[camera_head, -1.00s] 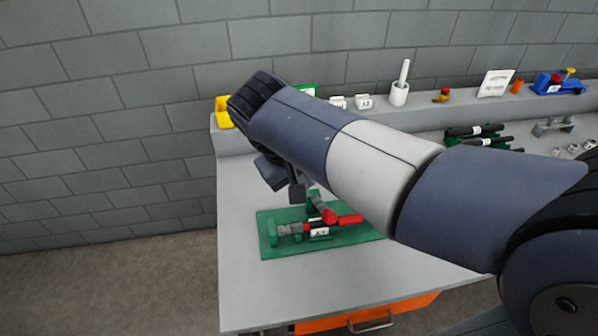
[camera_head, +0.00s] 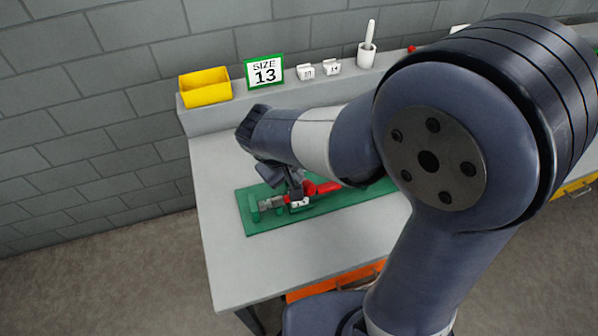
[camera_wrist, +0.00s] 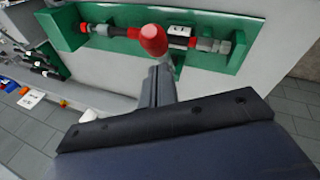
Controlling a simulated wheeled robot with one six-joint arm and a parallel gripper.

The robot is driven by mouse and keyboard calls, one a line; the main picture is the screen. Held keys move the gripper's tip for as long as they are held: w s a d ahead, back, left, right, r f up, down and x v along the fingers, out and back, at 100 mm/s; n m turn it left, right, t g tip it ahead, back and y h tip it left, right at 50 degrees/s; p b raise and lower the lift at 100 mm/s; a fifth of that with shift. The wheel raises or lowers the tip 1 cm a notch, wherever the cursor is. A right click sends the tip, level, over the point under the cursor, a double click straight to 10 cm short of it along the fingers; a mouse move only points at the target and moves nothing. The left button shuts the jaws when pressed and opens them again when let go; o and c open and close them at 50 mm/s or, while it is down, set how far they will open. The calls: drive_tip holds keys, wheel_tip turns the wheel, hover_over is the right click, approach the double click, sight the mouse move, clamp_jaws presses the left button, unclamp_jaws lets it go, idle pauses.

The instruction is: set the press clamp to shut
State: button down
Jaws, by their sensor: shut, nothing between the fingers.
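The press clamp sits on a green base plate (camera_head: 335,208) on the grey bench, with red handles (camera_head: 322,188) and a grey jaw end (camera_head: 270,204) at the left. In the wrist view the red-tipped handle (camera_wrist: 153,40) points towards the camera, and a red and black tool body (camera_wrist: 180,36) lies along the green base (camera_wrist: 118,48). My gripper (camera_head: 297,190) is over the clamp. In the wrist view its shut fingers (camera_wrist: 160,85) are right by the red handle tip; I cannot tell whether they touch it. Nothing is held. My arm hides part of the base.
A yellow bin (camera_head: 205,88), a green-framed SIZE 13 sign (camera_head: 264,72), small numbered blocks (camera_head: 306,72) and a white cup with a pestle-like stick (camera_head: 367,54) stand on the back ledge. The bench's front left (camera_head: 235,265) is clear. An orange drawer (camera_head: 330,282) is below.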

drive_tip(key=shift+s+d+f, duration=0.2)
drive_tip(key=shift+d+f, duration=0.15)
drive_tip(key=shift+f, duration=0.1)
drive_tip(key=shift+f, duration=0.1)
drive_tip(key=s+d+f+t+b, duration=0.1)
drive_tip(key=f+b, duration=0.4)
drive_tip(key=b, duration=0.8)
drive_tip(key=s+f+m+t+y+b, duration=0.1)
drive_tip(key=s+f+t+b, duration=0.3)
drive_tip(key=b, duration=0.9)
drive_tip(key=shift+s+d+f+t+b, duration=0.35)
drive_tip(key=shift+s+f, duration=0.3)
drive_tip(key=shift+f, duration=0.65)
